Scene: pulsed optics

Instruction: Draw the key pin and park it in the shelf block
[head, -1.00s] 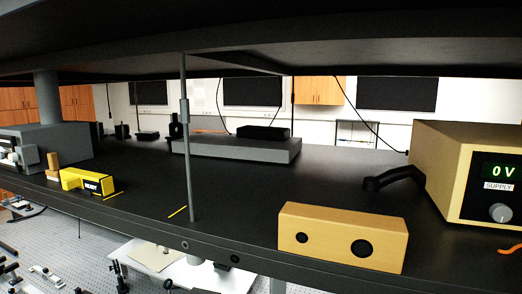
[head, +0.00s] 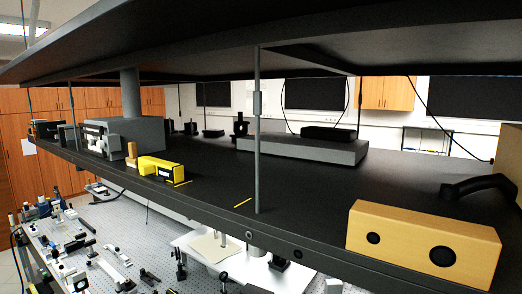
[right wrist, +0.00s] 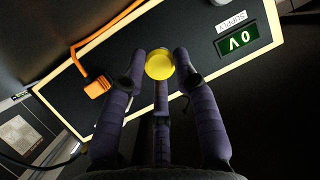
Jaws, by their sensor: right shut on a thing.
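In the right wrist view my right gripper (right wrist: 161,62) is shut on a yellow round head (right wrist: 159,66), which I take to be the key pin. It is in front of the dark supply panel (right wrist: 130,42). The pin's shaft is hidden behind its head, so I cannot tell whether it is in the panel. In the head view a tan block (head: 408,236) with two dark round holes, likely the shelf block, sits at the shelf's front edge on the right. Neither gripper shows in the head view.
On the shelf (head: 300,195) stand a thin grey post (head: 257,140) and a yellow box (head: 160,168). The shelf is clear between post and tan block.

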